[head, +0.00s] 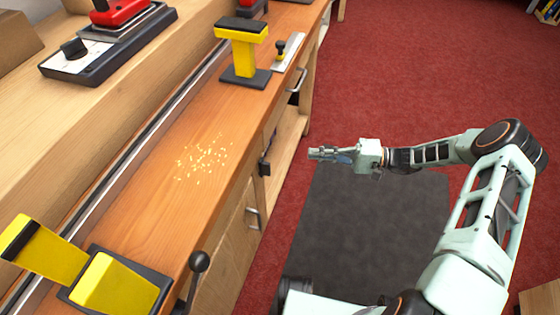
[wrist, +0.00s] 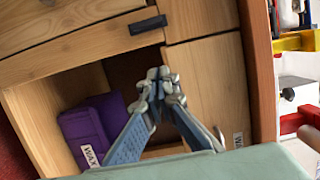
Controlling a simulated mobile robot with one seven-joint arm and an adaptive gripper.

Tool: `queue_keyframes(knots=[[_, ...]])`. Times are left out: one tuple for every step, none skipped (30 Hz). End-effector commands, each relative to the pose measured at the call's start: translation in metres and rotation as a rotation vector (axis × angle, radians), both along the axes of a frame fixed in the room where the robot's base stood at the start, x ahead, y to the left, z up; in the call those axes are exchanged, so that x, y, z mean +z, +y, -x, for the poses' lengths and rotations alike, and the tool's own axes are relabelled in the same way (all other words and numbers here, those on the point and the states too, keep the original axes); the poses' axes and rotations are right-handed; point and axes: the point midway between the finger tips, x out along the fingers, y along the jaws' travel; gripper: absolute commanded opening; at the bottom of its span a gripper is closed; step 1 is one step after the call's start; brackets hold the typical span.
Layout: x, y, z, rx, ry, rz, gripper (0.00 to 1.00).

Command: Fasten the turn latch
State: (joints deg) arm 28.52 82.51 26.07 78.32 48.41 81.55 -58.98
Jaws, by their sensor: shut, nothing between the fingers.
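A dark bar, which looks like the turn latch (wrist: 148,25), sits on the wooden frame above an open compartment in the wrist view. It lies nearly level there, slightly tilted. In the head view a small dark piece on the bench front (head: 264,166) seems to be the same latch. A wooden panel (wrist: 210,75), seemingly the door, stands right of the opening and bears a white label. My gripper (head: 313,153) is shut and empty, to the right of the bench front and apart from it. In the wrist view its fingertips (wrist: 158,80) appear below the latch, over the opening.
Bar handles (head: 254,217) and a black knob lever (head: 199,262) stick out from the bench front. Yellow tools (head: 243,50) stand on the bench top. Red floor and a dark mat (head: 350,230) lie clear beside it.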

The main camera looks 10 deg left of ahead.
Motion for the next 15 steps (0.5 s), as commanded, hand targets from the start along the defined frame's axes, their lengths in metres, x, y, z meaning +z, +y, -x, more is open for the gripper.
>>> queue_keyframes(knots=[[0.0,0.0,-0.001,-0.003,-0.001,-0.005,0.0],[0.0,0.0,-0.001,-0.003,-0.002,-0.006,0.0],[0.001,0.0,-0.001,-0.003,-0.003,-0.007,0.0],[0.001,0.0,-0.001,-0.003,-0.003,-0.007,0.0],[0.001,0.0,-0.001,-0.003,-0.002,-0.005,0.0],[0.001,0.0,-0.001,-0.003,-0.002,-0.005,0.0],[0.0,0.0,-0.001,-0.003,-0.002,-0.005,0.0],[0.0,0.0,0.0,-0.002,-0.002,-0.004,0.0],[0.0,0.0,0.0,-0.002,-0.002,-0.004,0.0],[0.0,0.0,0.0,-0.002,-0.001,-0.004,0.0],[0.0,0.001,0.0,-0.002,-0.001,-0.004,0.0],[0.0,0.003,0.0,-0.001,-0.001,-0.004,0.0],[0.0,0.005,0.001,-0.001,-0.001,-0.004,0.0],[0.0,0.008,0.001,0.0,-0.001,-0.004,0.0],[0.0,0.012,0.002,0.0,-0.001,-0.004,0.0]])
